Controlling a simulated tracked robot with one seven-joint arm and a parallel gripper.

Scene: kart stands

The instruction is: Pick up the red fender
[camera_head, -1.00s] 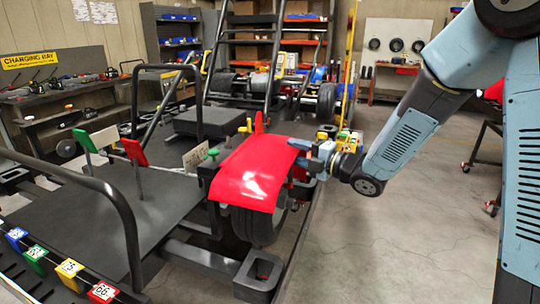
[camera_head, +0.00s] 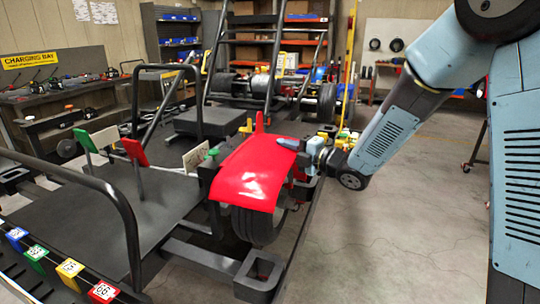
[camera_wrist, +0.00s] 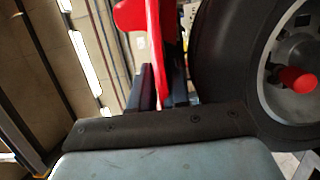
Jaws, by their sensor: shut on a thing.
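The red fender (camera_head: 252,172) is a curved glossy panel above a black tyre (camera_head: 262,225) of the kart, with a small upright fin at its far end. My gripper (camera_head: 290,144) is at the fender's far right edge. In the wrist view, my gripper's two dark fingers (camera_wrist: 163,85) stand on either side of the red fender (camera_wrist: 154,35) and are shut on it. The tyre (camera_wrist: 222,65) with its grey rim and red hub is just to the right there. The fender's underside mounting is hidden.
The kart's black frame and floor (camera_head: 150,215) lie to the left, with a bent tube (camera_head: 128,220) in front. Shelves (camera_head: 278,45) stand behind. The concrete floor (camera_head: 400,230) at the right is clear.

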